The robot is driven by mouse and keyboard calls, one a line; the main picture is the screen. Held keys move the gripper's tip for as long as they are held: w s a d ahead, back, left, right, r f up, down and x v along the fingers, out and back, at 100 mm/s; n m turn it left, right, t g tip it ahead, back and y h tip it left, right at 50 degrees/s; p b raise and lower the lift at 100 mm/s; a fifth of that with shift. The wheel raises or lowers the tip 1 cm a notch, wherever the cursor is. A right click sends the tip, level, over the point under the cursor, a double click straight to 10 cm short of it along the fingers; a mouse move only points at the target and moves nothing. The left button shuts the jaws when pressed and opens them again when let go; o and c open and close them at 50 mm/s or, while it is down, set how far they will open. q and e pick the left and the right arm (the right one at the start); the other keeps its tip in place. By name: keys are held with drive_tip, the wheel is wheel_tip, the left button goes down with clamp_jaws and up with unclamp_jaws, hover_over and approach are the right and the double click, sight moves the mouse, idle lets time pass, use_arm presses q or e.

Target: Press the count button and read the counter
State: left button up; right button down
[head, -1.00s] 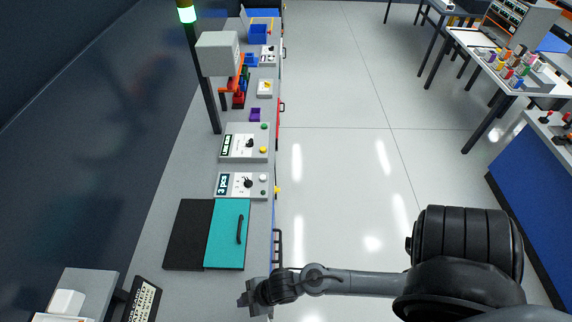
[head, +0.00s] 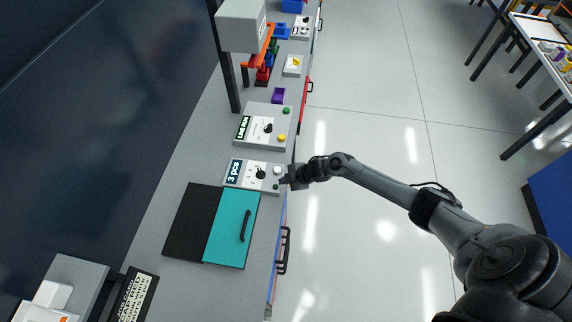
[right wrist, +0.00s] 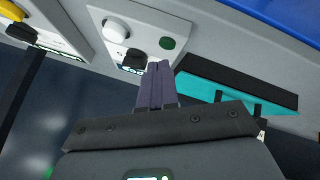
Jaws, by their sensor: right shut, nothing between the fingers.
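The counter box (head: 250,187) is a light grey panel on the bench, with a display (head: 235,171) reading "3 PCS". It has a black knob (head: 260,174), a white button (head: 277,171) and a small dark button (head: 276,187). In the right wrist view that small button is green (right wrist: 167,43), beside the white button (right wrist: 116,30) and the knob (right wrist: 133,60). My right gripper (head: 284,182) is shut and empty at the box's right edge, by the buttons. In the wrist view its fingertips (right wrist: 158,65) lie just below the green button; I cannot tell whether they touch. My left gripper is out of view.
A similar panel (head: 250,137) with a yellow and a green button stands behind the counter box. A teal board with a black handle (head: 230,225) and a black mat (head: 192,220) lie in front. A dark post (head: 229,80) stands at the back left. Open floor is right.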

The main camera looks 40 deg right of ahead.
drive_tip(key=w+d+r+t, duration=0.1)
drive_tip(key=w+d+r, duration=0.2)
drive_tip(key=w+r, duration=0.4)
drive_tip(key=shift+w+d+r, duration=0.2)
drive_tip(key=shift+d+r, duration=0.05)
drive_tip(key=shift+r, duration=0.15)
drive_tip(key=shift+f+b, duration=0.1)
drive_tip(key=shift+b, duration=0.2)
drive_tip(key=b, duration=0.7)
hover_over(280, 170)
wheel_tip(280, 170, down, 8)
drive_tip(key=shift+a+r, duration=0.1)
drive_tip(key=shift+a, duration=0.05)
drive_tip(key=shift+f, duration=0.45)
idle(0.9)
drive_tip(key=shift+f+b, duration=0.15)
drive_tip(key=shift+b, duration=0.25)
